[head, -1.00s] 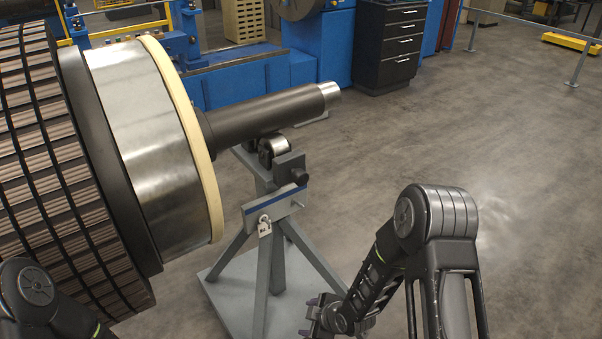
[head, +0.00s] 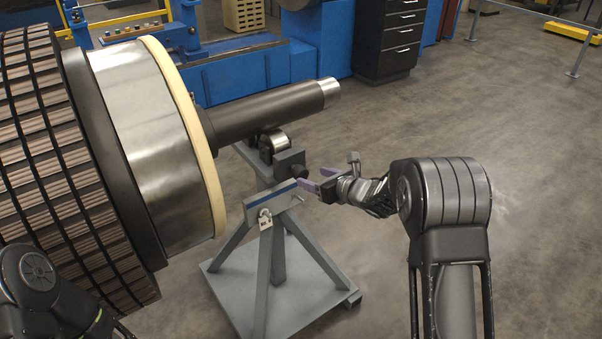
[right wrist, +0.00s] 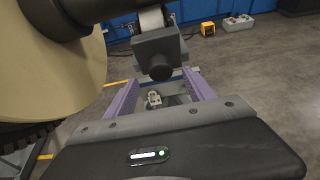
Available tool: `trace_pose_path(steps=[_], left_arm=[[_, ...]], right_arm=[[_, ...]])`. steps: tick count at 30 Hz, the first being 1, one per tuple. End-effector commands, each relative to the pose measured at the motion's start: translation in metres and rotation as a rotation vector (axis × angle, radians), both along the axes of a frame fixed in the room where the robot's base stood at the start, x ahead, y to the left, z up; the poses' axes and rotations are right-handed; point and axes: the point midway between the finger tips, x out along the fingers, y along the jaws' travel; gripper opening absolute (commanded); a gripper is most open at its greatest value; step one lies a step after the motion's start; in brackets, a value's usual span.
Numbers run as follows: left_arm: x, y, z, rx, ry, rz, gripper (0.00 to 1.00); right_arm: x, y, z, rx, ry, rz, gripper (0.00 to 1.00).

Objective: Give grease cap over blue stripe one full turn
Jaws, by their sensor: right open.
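The grease cap (head: 298,171) is a dark round knob on the grey block at the top of the rotor stand (head: 272,265). The blue stripe (head: 284,189) runs along the plate just below it. My right gripper (head: 317,179) is open, its purple fingers pointing at the stand from the right of the cap. In the right wrist view the cap (right wrist: 160,67) appears between and beyond the fingertips (right wrist: 160,78), with nothing visibly gripped. Whether a finger touches it I cannot tell. My left gripper is out of view; only part of its arm shows at lower left.
The rotor shaft (head: 270,112) lies over the stand's roller (head: 274,141). The large rotor body (head: 150,130) fills the left side. A small padlock-like tag (head: 265,220) hangs below the stripe. The floor (head: 430,120) right of the stand is open.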

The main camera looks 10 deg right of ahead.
Motion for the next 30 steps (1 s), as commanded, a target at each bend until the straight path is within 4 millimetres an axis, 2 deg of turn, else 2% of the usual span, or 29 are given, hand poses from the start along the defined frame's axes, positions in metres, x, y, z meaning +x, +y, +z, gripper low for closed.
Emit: trace_pose_path(steps=[5,15,18,28,30], left_arm=[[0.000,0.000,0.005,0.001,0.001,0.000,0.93],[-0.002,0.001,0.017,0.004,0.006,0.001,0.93],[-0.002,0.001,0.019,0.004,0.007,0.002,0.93],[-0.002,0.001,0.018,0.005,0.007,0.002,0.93],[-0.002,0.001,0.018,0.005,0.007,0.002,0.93]], right_arm=[[0.012,0.004,-0.004,-0.001,0.002,0.000,0.63],[0.055,0.022,-0.024,0.002,0.002,0.000,0.63],[0.062,0.025,-0.028,0.002,0.002,-0.001,0.63],[0.066,0.026,-0.030,0.003,0.002,-0.002,0.63],[0.066,0.026,-0.030,0.003,0.002,-0.002,0.58]])
